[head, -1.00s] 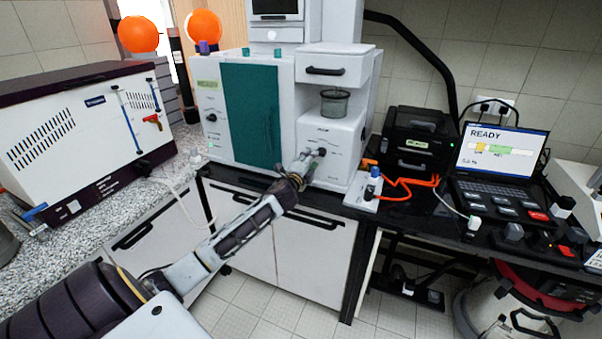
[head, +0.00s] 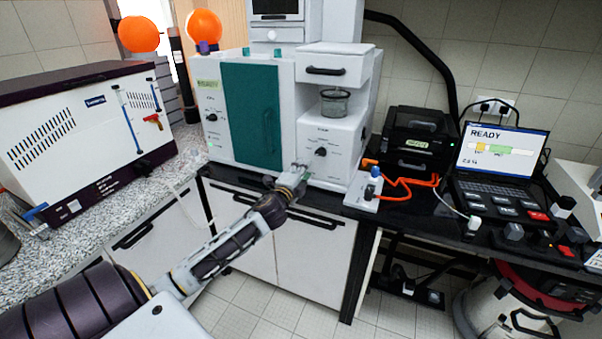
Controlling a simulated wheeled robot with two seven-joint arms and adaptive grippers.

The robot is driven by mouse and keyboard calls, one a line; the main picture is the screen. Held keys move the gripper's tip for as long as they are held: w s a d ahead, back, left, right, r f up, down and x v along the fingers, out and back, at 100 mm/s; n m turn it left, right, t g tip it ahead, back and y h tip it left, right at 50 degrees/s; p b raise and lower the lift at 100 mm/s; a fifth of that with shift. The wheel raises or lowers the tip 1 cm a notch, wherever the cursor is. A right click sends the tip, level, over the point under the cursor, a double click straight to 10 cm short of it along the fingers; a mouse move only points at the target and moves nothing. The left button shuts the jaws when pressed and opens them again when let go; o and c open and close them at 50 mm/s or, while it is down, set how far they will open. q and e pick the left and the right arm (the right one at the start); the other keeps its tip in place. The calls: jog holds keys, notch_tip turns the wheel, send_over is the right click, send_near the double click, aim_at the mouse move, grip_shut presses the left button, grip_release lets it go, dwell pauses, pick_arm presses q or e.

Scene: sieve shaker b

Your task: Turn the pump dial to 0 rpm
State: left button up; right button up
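A black dial (head: 320,152) is on the front of the white unit (head: 340,170) below a glass jar. A second black dial (head: 211,117) is on the left panel of the instrument with the teal door. The labels are too small to read, so I cannot tell which is the pump dial or the exact setting of either. My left gripper (head: 299,174) is below and left of the dial under the jar, apart from it and in front of the cabinet. Its fingers are too small to tell open from shut. My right gripper is out of view.
The glass jar (head: 335,102) sits in the recess above the dial. A small white box (head: 363,190) with orange cables stands right of the unit. A laptop (head: 500,155) reads READY. The teal door (head: 252,115) is closed. Floor in front is clear.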

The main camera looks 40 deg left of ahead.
pick_arm(q)
jog(key=shift+s, duration=0.4)
jog(key=shift+d, duration=0.1)
jog(key=shift+f, duration=0.15)
jog(key=s+a+f+n+g, duration=0.1)
jog(key=s+f+n+g, duration=0.25)
jog(key=f, duration=1.55)
jog(key=s+a+f+n+g, duration=0.1)
jog(key=s+f+n+g, duration=0.2)
jog(key=f, duration=1.5)
jog(key=s+d+f+n+g+h, duration=0.1)
jog(key=s+d+f+g, duration=0.1)
jog(key=s+f, duration=0.6)
jog(key=s+d+f+n+g+h, duration=0.1)
jog(key=s+d+f+g, duration=0.15)
jog(key=s+f, duration=0.6)
jog(key=s+d+f+n+g, duration=0.1)
jog(key=s+d+f, duration=0.4)
jog(key=s, duration=0.5)
jog(key=s+d+f+n+g+h, duration=0.1)
jog(key=s+d+f+n+g, duration=0.1)
jog(key=s+d+f, duration=0.3)
jog(key=s+d+f+n+g+h, duration=0.1)
jog(key=s+d+f, duration=0.5)
jog(key=s, duration=1.1)
notch_tip(320, 180, down, 5)
jog(key=shift+s+r+g, duration=0.2)
jog(key=shift+g, duration=0.6)
